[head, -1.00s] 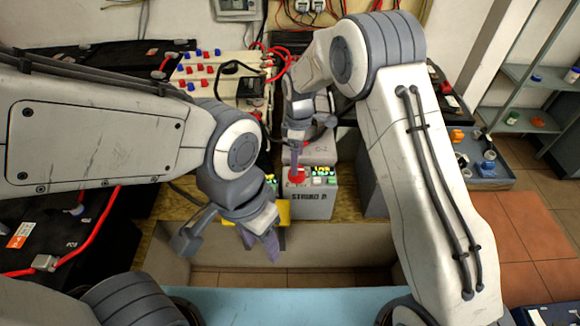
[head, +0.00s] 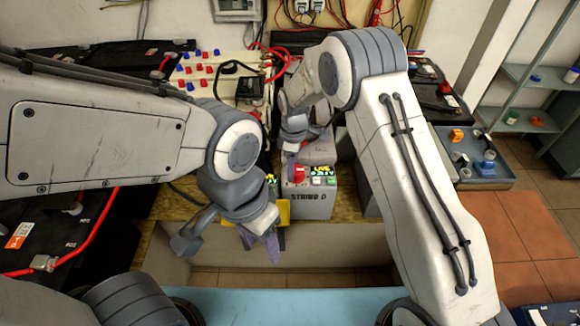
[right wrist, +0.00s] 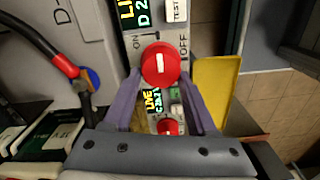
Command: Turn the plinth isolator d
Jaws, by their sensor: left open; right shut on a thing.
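The plinth isolator d is the grey box (head: 312,203) marked STRING D in the head view, with a red knob (head: 299,174) on its top. In the right wrist view the red knob (right wrist: 160,64) sits between ON and OFF labels beside a lit LIVE D display (right wrist: 136,12). My right gripper (right wrist: 160,78) is shut on this knob, with a purple finger on each side. In the head view my right gripper (head: 290,163) is at the knob, partly hidden by its wrist. My left gripper (head: 262,243) is open and empty, in front of the box.
A second red knob (right wrist: 168,127) with a LIVE C display lies nearer in the right wrist view. A yellow piece (head: 284,212) stands by my left gripper. A black cable with a red end (right wrist: 60,60) runs close by. A grey tray (head: 480,165) is at the right.

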